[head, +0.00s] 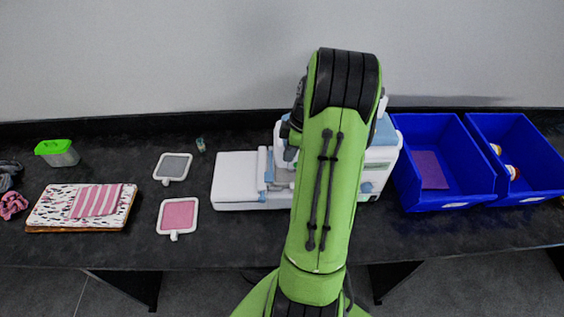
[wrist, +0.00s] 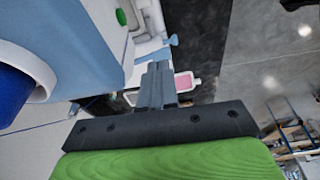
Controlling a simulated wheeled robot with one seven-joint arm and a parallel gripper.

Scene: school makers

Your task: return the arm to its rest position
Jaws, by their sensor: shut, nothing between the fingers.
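My green arm reaches up the middle of the head view, in front of the white and light-blue sewing machine (head: 240,180). My gripper is hidden behind the arm there. In the wrist view my gripper (wrist: 158,68) is shut and empty, with its dark fingers together. The machine's white and blue body (wrist: 85,50) fills the left of the wrist view, close to the fingers. I cannot tell whether they touch it. A white-framed hoop with pink cloth (wrist: 183,83) shows beyond the fingertips.
The black table (head: 110,245) carries a grey hoop (head: 173,167), a pink hoop (head: 178,216), folded cloths (head: 97,203) and a green-lidded box (head: 57,152) at left. Two blue bins (head: 445,200) (head: 527,196) stand at right. A wall (head: 150,60) rises behind. Bare table lies along the front.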

